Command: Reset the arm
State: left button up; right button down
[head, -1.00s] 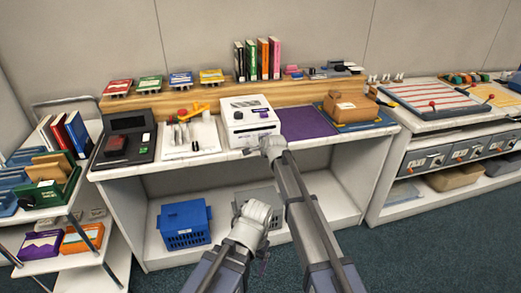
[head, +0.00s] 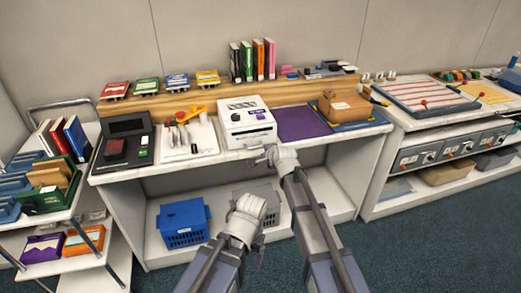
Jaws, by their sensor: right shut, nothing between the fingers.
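My right arm reaches up from the bottom of the head view. Its gripper (head: 268,154) is shut and empty, in front of the counter's front edge, just below the white label machine (head: 248,130). I cannot tell whether it touches the edge. My left arm (head: 218,262) is lower and to the left, with its pale wrist (head: 247,212) in front of the open lower shelf. Its fingers are small and mostly hidden, so their opening does not show.
The counter holds a black device (head: 125,145), a white tool board (head: 187,138), a purple mat (head: 300,123) and a cardboard box (head: 342,106). A blue basket (head: 184,223) stands on the lower shelf. A book cart (head: 60,222) is at left. Floor shows at right.

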pick_arm(q)
jog(key=shift+r+p, duration=0.3)
jog(key=shift+r, duration=0.4)
pick_arm(e)
jog(key=shift+v, duration=1.25)
pick_arm(q)
notch_tip(320, 180, up, 5)
jog(key=p, duration=0.5)
jog(key=shift+r, duration=0.2)
pick_arm(e)
jog(key=s+d+f+n+g+h, duration=0.1)
jog(key=s+d+n+g, duration=0.1)
jog(key=s+n, duration=0.4)
jog(key=s+d+f+n+g+h, duration=0.1)
jog(key=s+n+g, duration=0.4)
jog(key=s, duration=1.2)
jog(key=s+d+f+n+g+h, duration=0.1)
jog(key=s+d+n+g+h, duration=0.1)
jog(key=s+n, duration=0.5)
jog(key=s+d+g, duration=0.1)
jog(key=s, duration=0.3)
jog(key=shift+s+d+h, duration=0.3)
jog(key=shift+s+h, duration=0.05)
jog(key=shift+h, duration=0.05)
